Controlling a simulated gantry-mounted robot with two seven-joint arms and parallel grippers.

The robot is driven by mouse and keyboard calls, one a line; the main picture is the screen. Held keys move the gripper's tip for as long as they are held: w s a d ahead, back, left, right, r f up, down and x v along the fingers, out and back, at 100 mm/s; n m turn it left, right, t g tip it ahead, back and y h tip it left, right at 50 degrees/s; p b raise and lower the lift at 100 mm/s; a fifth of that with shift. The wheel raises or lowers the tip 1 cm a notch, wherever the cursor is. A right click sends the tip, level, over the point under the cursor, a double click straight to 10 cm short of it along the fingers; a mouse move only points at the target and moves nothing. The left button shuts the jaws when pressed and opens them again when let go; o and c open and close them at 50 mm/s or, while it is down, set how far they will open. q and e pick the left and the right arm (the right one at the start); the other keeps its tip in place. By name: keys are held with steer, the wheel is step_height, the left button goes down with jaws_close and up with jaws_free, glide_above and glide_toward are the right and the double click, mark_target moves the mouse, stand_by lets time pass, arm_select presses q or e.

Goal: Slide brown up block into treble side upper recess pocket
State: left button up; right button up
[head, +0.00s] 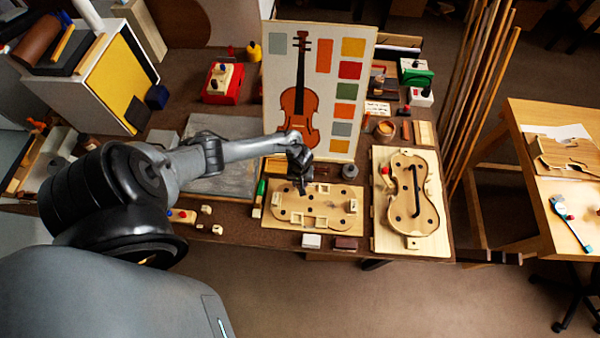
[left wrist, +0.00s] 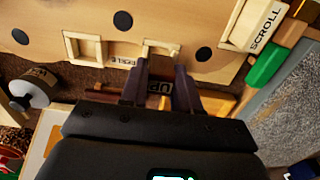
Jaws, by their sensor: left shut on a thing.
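The block is partly hidden by the fingers and gripper body. Just ahead of the fingertips is a pale-framed pocket (left wrist: 160,48) at the board's edge. I cannot tell whether the block touches the board. My right gripper is not in view.
A green-handled tool (head: 261,187) lies close by the board's left edge. A violin body in a mould (head: 408,205) lies to the right. A picture board (head: 325,90) stands behind. A white block (head: 312,241) and a dark red block (head: 346,243) lie in front.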

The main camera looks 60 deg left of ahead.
arm_select(q)
steer(key=shift+p, duration=0.35)
stand_by(0.3)
steer(key=shift+f+b, duration=0.35)
steer(key=shift+f, duration=0.05)
stand_by(0.4)
steer(key=shift+f+b, duration=0.55)
steer(key=shift+f, duration=0.2)
steer(key=o, duration=1.1)
steer(key=shift+s+a, duration=0.1)
steer(key=shift+s, duration=0.1)
steer(key=shift+w, duration=0.1)
steer(key=shift+r, duration=0.15)
